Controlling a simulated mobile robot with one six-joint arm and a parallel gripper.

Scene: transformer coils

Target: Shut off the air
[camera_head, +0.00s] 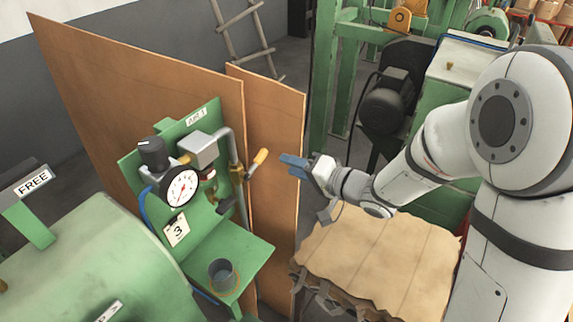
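The air station is a green panel (165,152) with an "AIR 1" label. A valve handle (257,161) with a yellow-orange grip sticks out from the pipe, tilted up to the right. My gripper (291,163) has blue fingers that point left toward the handle. It is a short way to the right of the handle and appears apart from it. The finger gap cannot be made out.
Brown boards (160,95) stand behind the panel. A green shelf (254,262) below holds a grey cup (222,275). A cardboard-covered stack (385,258) lies beneath my arm. A green machine with a black motor (388,105) stands behind. A wooden ladder (232,42) leans at the back.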

